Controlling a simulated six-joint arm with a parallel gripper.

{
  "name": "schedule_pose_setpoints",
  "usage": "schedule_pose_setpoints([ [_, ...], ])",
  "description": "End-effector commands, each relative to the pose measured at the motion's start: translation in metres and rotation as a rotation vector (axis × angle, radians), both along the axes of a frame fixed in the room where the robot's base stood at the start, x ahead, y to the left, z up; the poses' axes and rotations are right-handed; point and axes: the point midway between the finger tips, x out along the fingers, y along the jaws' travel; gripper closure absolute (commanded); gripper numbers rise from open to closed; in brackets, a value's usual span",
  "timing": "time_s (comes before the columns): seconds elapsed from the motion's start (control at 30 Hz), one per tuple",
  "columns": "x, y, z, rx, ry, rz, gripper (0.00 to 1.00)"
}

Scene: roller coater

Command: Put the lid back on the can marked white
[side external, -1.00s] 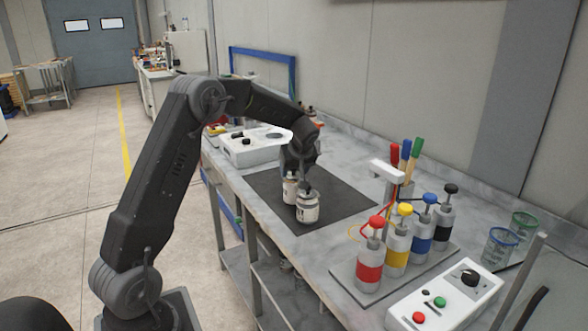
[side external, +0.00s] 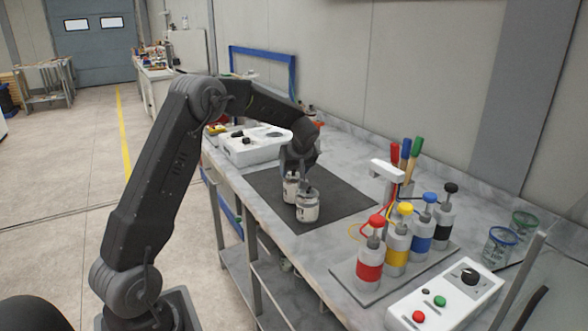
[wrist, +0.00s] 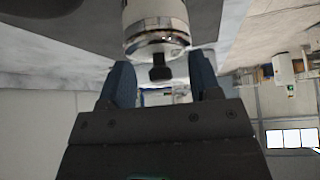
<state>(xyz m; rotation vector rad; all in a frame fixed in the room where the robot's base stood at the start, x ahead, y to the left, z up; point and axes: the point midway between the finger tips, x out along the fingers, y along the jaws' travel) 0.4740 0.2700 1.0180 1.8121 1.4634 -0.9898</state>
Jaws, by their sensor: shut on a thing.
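Two small pale cans with dark markings stand close together on the black mat (side external: 345,212) in the side view: a rear left can (side external: 290,190) and a front right can (side external: 307,211). I cannot read which is marked white. My gripper (side external: 300,172) is directly above them, pointing down. In the wrist view, my fingers (wrist: 161,72) stand on both sides of a round silvery lid (wrist: 150,44) with a black knob, and are shut on it. A white can body (wrist: 153,12) shows beyond the lid. I cannot tell whether the lid is seated.
A rack of red, yellow, blue and black bottles (side external: 397,243) stands to the right, with a control box (side external: 447,297) in front. A white device (side external: 252,146) is behind on the left. The mat's right part is clear.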

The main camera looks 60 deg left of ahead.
Motion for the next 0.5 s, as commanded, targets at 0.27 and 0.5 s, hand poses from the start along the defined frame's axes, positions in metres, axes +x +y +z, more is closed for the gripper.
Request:
schedule_pose_setpoints([
  [0.27, 0.0, 0.0, -0.0001, 0.0, 0.0, 0.0, 0.41],
  [0.5, 0.0, 0.0001, -0.0001, 0.0, 0.0, 0.0, 0.18],
])
